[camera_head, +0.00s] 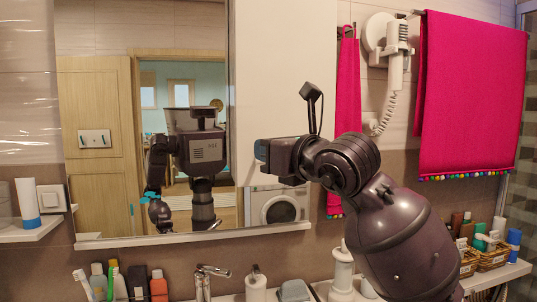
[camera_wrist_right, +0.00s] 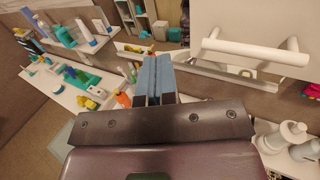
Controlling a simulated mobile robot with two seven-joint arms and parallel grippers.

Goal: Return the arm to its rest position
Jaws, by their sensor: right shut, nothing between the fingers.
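My right arm (camera_head: 395,230) comes in from the lower right of the head view, raised and bent in front of the wall. My right gripper (camera_head: 262,150) points left, near the right edge of the mirror. In the right wrist view its blue fingers (camera_wrist_right: 157,78) are together, with nothing between them. My left gripper does not show directly; an arm shows only as part of my reflection in the mirror.
The mirror (camera_head: 110,205) fills the left. Pink towels (camera_head: 470,90) and a hair dryer (camera_head: 396,55) hang at right. Bottles and a faucet (camera_head: 205,280) line the bottom. A wicker basket (camera_head: 492,258) with bottles stands at right. The wrist view shows a white rail (camera_wrist_right: 250,53).

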